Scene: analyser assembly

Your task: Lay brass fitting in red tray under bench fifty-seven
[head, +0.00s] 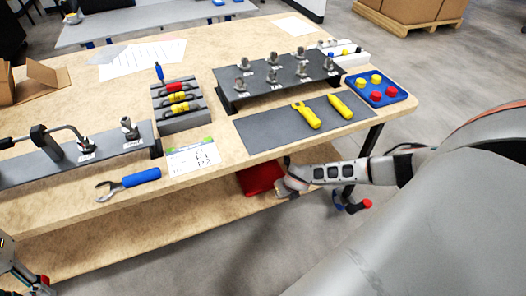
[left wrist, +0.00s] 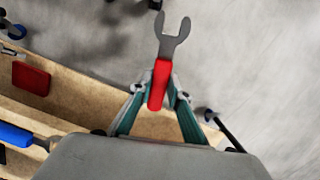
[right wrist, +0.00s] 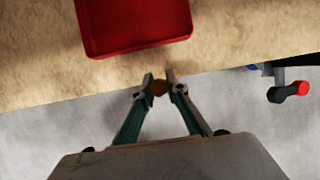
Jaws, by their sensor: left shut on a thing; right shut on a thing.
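The red tray (head: 262,178) lies on the lower shelf under the bench top, partly hidden by the bench edge. It also shows in the right wrist view (right wrist: 140,46) and in the left wrist view (left wrist: 31,79). My right gripper (right wrist: 160,84) is shut on a small brass fitting (right wrist: 159,88) just in front of the tray, near the shelf's front edge. In the head view my right gripper (head: 284,188) overlaps the tray's right side. My left gripper (left wrist: 160,88) is shut on the red handle of a wrench (left wrist: 161,79), away from the shelf.
The lower shelf (head: 120,240) has bare wood left of the tray. On the bench top (head: 215,140) lie a blue-handled tool (head: 140,178), a label card (head: 193,158) and yellow tools on a grey mat (head: 260,130). A bench leg (head: 372,140) stands right of my right gripper.

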